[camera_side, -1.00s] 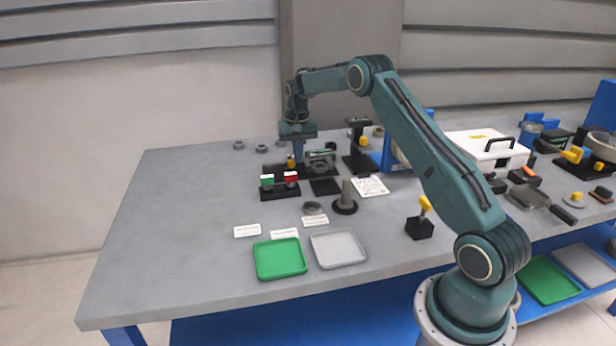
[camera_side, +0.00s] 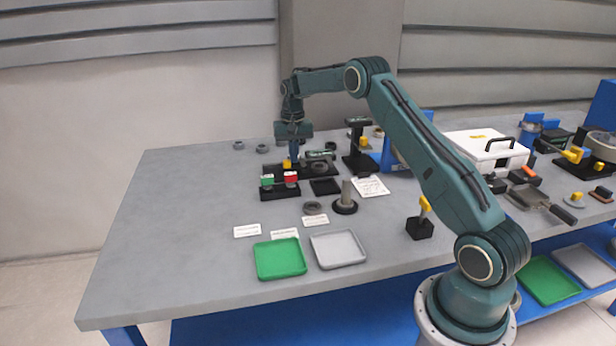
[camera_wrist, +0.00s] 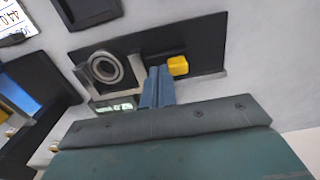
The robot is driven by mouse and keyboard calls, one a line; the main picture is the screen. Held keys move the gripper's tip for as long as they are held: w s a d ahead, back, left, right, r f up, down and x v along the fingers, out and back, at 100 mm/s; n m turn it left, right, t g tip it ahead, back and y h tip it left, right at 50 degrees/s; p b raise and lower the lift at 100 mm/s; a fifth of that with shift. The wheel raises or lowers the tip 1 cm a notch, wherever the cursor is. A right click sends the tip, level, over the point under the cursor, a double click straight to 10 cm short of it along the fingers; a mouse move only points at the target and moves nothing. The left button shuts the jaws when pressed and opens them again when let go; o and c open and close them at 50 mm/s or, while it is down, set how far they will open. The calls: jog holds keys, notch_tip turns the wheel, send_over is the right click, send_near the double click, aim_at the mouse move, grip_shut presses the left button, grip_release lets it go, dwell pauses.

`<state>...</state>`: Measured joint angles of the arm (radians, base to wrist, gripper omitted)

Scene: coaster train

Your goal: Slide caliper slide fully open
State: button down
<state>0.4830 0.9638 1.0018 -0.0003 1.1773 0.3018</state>
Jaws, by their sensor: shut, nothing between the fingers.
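The caliper is on a black base plate (camera_wrist: 208,45). A grey ring (camera_wrist: 104,68) sits at its left in the wrist view, and a small pale display (camera_wrist: 115,105) shows below the ring. The yellow block on the slide (camera_wrist: 178,66) is to the right of the ring; it also shows in the side view (camera_side: 287,164). My gripper (camera_wrist: 158,72) is shut and empty, with its blue fingers between ring and yellow block, close against the block's ring side. Whether they touch cannot be told. In the side view my gripper (camera_side: 294,162) is low over the base.
A holder with green (camera_side: 267,180) and red (camera_side: 291,177) pieces stands just in front. A black stand (camera_side: 359,150) and a grey post (camera_side: 346,196) are to the right. Green (camera_side: 280,258) and grey (camera_side: 338,248) trays lie nearer. The table's left side is clear.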

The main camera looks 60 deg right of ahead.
jog(key=shift+s+d+r, duration=0.1)
jog(key=shift+d+r, duration=0.05)
jog(key=shift+r, duration=0.8)
jog(key=shift+s+d+r, duration=0.1)
jog(key=shift+r, duration=0.85)
jog(key=shift+a+r, duration=0.2)
jog(key=shift+r, duration=0.05)
jog(key=s+a+r+n+t, duration=0.1)
jog(key=s+a+r+n, duration=0.1)
jog(key=s+a+r, duration=0.6)
jog(key=s+a+r+n+t, duration=0.2)
jog(key=s+a+r, duration=0.3)
jog(key=a+r, duration=0.55)
jog(key=s+a+f+n+t, duration=0.1)
jog(key=s+a, duration=0.4)
jog(key=s, duration=0.6)
jog(key=s+a+f+n+t, duration=0.1)
jog(key=s+a+n, duration=0.3)
jog(key=s, duration=0.8)
jog(key=shift+s+a+f+t, duration=0.25)
jog(key=shift+a+f+t, duration=0.05)
jog(key=shift+a+f, duration=0.4)
